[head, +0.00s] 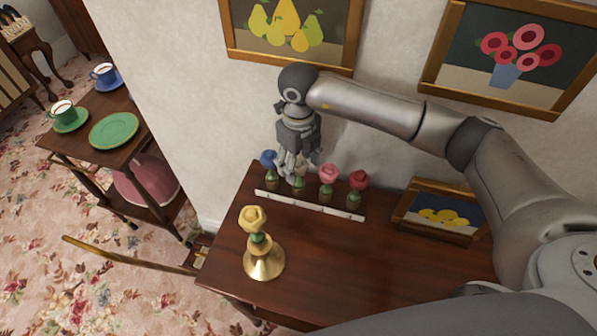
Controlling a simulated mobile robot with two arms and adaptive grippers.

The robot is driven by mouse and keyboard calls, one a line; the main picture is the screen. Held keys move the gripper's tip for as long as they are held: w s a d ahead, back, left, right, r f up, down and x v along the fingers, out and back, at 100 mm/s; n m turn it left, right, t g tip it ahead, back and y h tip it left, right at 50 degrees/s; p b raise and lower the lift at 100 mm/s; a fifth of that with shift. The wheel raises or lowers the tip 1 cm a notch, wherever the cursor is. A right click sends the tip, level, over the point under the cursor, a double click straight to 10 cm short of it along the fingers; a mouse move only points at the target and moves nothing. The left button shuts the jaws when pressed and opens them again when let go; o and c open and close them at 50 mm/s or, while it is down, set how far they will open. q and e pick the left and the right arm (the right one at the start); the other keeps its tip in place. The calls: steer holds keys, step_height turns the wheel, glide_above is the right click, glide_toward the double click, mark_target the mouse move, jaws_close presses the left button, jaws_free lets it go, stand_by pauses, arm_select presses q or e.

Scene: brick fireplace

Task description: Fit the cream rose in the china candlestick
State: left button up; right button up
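The cream rose (300,175) stands in the white rack (310,206) against the wall, between the blue rose and the pink rose. My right gripper (297,168) points down right at the cream rose and partly covers it. Its fingertips overlap the bloom, and I cannot tell whether they are closed on it. The rose's lower part still shows at the rack. No china candlestick is recognisable in this view. A brass candlestick (264,262) with a yellow rose (252,218) upright in it stands at the table's left front. My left gripper is out of view.
In the rack are a blue rose (268,160), a pink rose (328,173) and a red rose (358,180). A framed lemon picture (443,215) leans at the right. The wooden table (340,260) is bare in front. A side table with green plate (113,130) and cups is left.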

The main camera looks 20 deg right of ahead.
steer(key=c, duration=0.7)
steer(key=shift+o, duration=0.2)
steer(key=shift+r+p, duration=0.75)
steer(key=shift+r, duration=0.95)
steer(key=shift+r+p, duration=0.45)
steer(key=shift+r, duration=0.5)
